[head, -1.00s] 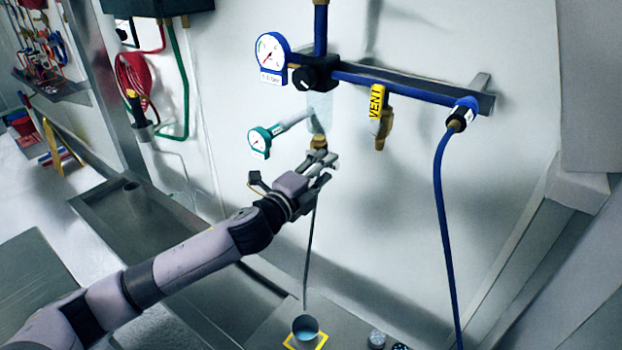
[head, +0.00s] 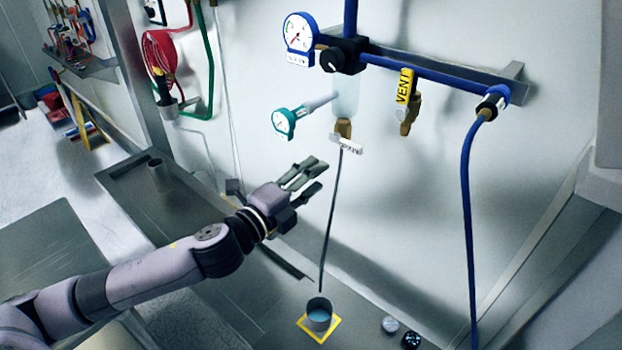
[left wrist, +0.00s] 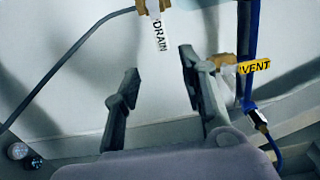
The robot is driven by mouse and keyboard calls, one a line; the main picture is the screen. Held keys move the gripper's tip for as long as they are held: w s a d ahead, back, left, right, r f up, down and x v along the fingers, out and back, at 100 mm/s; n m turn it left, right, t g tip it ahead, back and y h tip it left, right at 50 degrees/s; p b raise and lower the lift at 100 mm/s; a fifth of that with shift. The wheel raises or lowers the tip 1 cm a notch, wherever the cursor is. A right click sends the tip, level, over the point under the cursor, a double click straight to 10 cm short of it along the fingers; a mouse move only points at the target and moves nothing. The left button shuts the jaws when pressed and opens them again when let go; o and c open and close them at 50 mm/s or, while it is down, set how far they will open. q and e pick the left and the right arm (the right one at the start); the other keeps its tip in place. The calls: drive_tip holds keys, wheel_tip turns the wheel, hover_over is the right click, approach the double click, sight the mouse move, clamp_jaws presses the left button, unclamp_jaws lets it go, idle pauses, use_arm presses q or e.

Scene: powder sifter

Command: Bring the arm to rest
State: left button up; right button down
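My left gripper (head: 306,176) is in the middle of the head view, empty, with its fingers apart. It is a little left of and below the drain valve (head: 344,130), apart from it. In the left wrist view, my left gripper (left wrist: 165,95) shows two separated fingers with nothing between them. The white tag reading DRAIN (left wrist: 160,35) hangs beyond the fingers. The yellow VENT tag (head: 405,86) hangs on a brass valve to the right, and it also shows in the left wrist view (left wrist: 254,67). My right gripper is not in either view.
A clear bowl (head: 346,98) sits above the drain valve. A dark tube (head: 331,215) runs down to a cup (head: 318,313) with bluish liquid on a yellow-edged square. A teal gauge (head: 284,123) and a blue gauge (head: 299,32) are close by. A blue hose (head: 466,220) hangs at right.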

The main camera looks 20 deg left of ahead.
use_arm(q)
drive_tip(key=s+a+f+n+g+y, duration=0.1)
drive_tip(key=s+f+n+g+y, duration=0.2)
drive_tip(key=s+f+n, duration=0.35)
drive_tip(key=s+a+f+n+g+y, duration=0.1)
drive_tip(key=s+f+n+g+y, duration=0.15)
drive_tip(key=f+n, duration=0.55)
drive_tip(key=s+f+n+g, duration=0.35)
drive_tip(key=s+f, duration=0.25)
drive_tip(key=s, duration=0.4)
drive_tip(key=s+f+n+g, duration=0.2)
drive_tip(key=s+f+g, duration=0.35)
drive_tip(key=s, duration=0.45)
wheel_tip(320, 180, down, 30)
drive_tip(key=s+b, duration=0.1)
drive_tip(key=b, duration=0.3)
drive_tip(key=s+a+f+g+b, duration=0.1)
drive_tip(key=s+a+f+b, duration=0.1)
drive_tip(key=s+f, duration=1.4)
wheel_tip(320, 180, down, 3)
drive_tip(key=shift+s+a+f+y+b, duration=0.2)
drive_tip(key=shift+s+a+y+b, duration=0.2)
drive_tip(key=shift+b, duration=0.1)
